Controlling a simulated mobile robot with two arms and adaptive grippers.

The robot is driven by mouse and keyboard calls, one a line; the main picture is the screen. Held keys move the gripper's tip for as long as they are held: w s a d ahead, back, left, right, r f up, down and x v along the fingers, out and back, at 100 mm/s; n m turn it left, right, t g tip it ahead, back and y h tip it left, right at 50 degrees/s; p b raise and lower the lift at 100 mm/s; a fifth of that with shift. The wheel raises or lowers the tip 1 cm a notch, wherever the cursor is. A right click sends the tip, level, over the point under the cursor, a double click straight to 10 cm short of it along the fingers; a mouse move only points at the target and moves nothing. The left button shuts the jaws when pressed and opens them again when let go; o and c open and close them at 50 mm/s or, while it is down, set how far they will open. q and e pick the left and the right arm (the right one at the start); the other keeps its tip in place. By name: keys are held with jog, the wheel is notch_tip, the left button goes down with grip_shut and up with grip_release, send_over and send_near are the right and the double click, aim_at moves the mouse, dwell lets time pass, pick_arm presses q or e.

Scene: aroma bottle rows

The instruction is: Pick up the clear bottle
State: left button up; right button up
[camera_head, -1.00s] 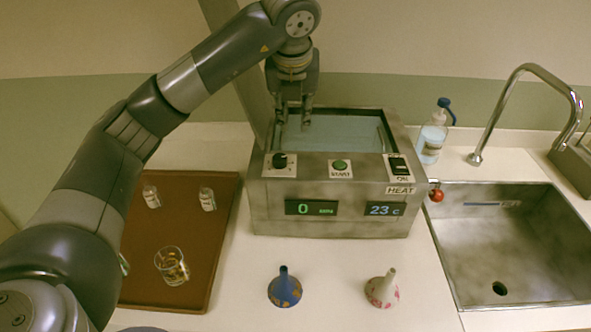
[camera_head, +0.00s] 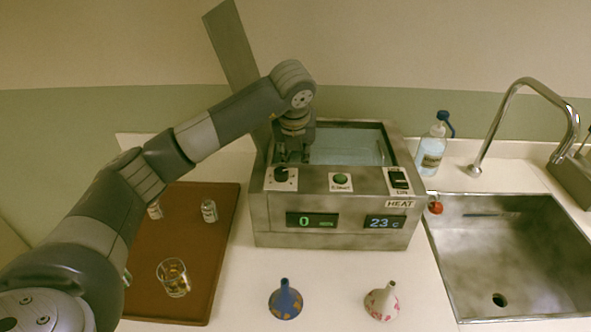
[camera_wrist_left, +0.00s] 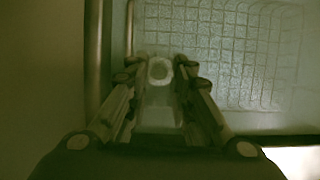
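In the left wrist view a clear, hazy bottle (camera_wrist_left: 159,110) with a pale round mouth stands between the fingers of my left gripper (camera_wrist_left: 160,75), inside the basin of the heating bath. The fingers are spread on both sides of it. Whether they touch it is hard to see. In the head view my left gripper (camera_head: 292,157) points down at the left end of the bath (camera_head: 340,235), just behind its front panel. The bottle is hidden there. My right gripper is not in view.
A brown tray (camera_head: 205,265) on the left carries small labelled bottles (camera_head: 209,211) and a glass cup (camera_head: 173,278). A blue funnel (camera_head: 285,300) and a white floral funnel (camera_head: 382,301) stand in front. A blue-capped bottle (camera_head: 433,150) and a sink (camera_head: 510,260) are right.

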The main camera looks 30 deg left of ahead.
pick_arm(q)
jog(key=shift+w+f, duration=0.1)
jog(key=shift+f, duration=0.15)
grip_shut()
